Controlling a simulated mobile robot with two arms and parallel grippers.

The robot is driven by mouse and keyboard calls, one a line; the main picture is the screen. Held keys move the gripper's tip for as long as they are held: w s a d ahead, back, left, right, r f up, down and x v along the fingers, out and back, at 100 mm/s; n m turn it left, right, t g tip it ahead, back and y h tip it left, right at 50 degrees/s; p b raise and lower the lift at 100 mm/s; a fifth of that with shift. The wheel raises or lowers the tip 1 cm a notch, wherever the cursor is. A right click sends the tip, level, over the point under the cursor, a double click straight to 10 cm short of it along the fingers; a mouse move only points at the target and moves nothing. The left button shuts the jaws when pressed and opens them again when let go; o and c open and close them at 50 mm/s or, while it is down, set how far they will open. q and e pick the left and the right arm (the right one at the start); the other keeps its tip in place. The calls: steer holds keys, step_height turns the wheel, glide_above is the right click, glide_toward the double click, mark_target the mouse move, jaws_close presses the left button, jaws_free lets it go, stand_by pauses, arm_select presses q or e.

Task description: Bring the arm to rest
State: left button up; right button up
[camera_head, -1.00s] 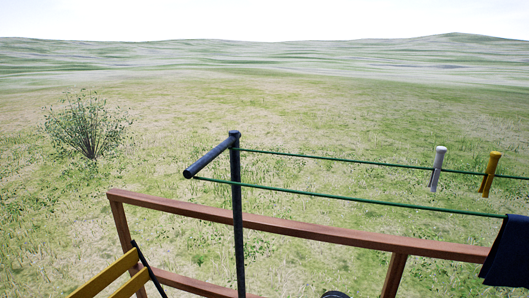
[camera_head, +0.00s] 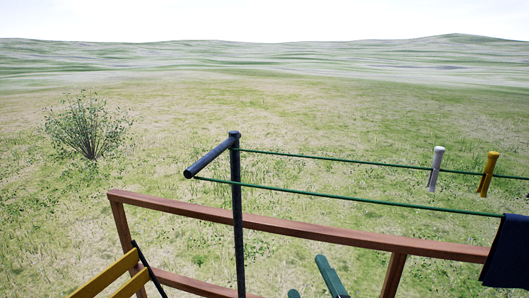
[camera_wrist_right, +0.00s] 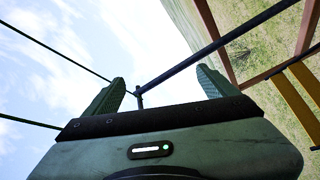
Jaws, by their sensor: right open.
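My right gripper (camera_head: 311,280) shows at the bottom edge of the head view, right of the clothesline post. Its two green fingers stand apart with nothing between them. In the right wrist view the gripper (camera_wrist_right: 161,80) is also open and empty, with sky and the dark post behind its fingers. The rest of my right arm is below the head view. My left gripper is not in view.
A dark clothesline post (camera_head: 237,220) carries green lines with a white peg (camera_head: 436,168), a yellow peg (camera_head: 488,173) and a dark cloth (camera_head: 508,254). A wooden railing (camera_head: 300,229) runs behind. A yellow slatted piece (camera_head: 106,276) stands lower left. Grass lies beyond.

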steer(key=s+d+f+m+g+h, duration=0.3)
steer(key=s+d+f+m+g, duration=0.15)
steer(key=f, duration=0.35)
steer(key=s+d+f+m+g+h, duration=0.25)
steer(key=d+f+m, duration=0.25)
steer(key=f, duration=0.3)
steer(key=s+d+f+m+g+y, duration=0.15)
steer(key=s+f+g, duration=0.3)
steer(key=s, duration=0.45)
steer(key=s+d+f+m+g, duration=0.1)
steer(key=s+f+m+g, duration=0.3)
steer(key=s, duration=0.5)
step_height(320, 180, down, 27)
steer(key=s+n+g, duration=0.1)
steer(key=n, duration=0.1)
steer(key=s+d+f+g, duration=0.1)
steer(key=s+d+f, duration=0.1)
steer(key=s+f, duration=1.4)
steer(key=shift+s+d, duration=0.25)
steer(key=shift+s, duration=0.3)
